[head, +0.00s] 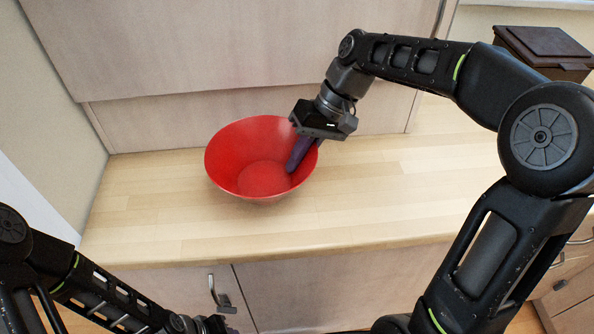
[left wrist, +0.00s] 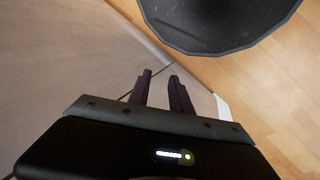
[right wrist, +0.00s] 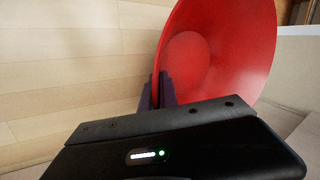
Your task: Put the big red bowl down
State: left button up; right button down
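The big red bowl (head: 240,165) is upright, on or just above the wooden countertop near its back panel; I cannot tell whether its base touches. My right gripper (head: 298,158) is at the bowl's right rim, with one finger showing inside the bowl. In the right wrist view the fingers (right wrist: 156,88) straddle the rim of the bowl (right wrist: 225,50), closed on its wall. My left gripper (left wrist: 160,76) is low in front of the cabinet doors, empty, its fingers apart. It shows only partly at the bottom edge of the head view.
The countertop (head: 400,190) is bare to the right and in front of the bowl. A dark brown box (head: 545,48) stands at the back right. A wall closes the left end. Cabinet doors with a handle (head: 218,290) lie below the front edge.

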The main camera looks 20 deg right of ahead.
notch_tip(320, 180, down, 3)
jog(key=shift+f, duration=0.3)
jog(key=shift+f, duration=0.15)
jog(key=c, duration=1.6)
grip_release()
jog(key=shift+c, duration=0.2)
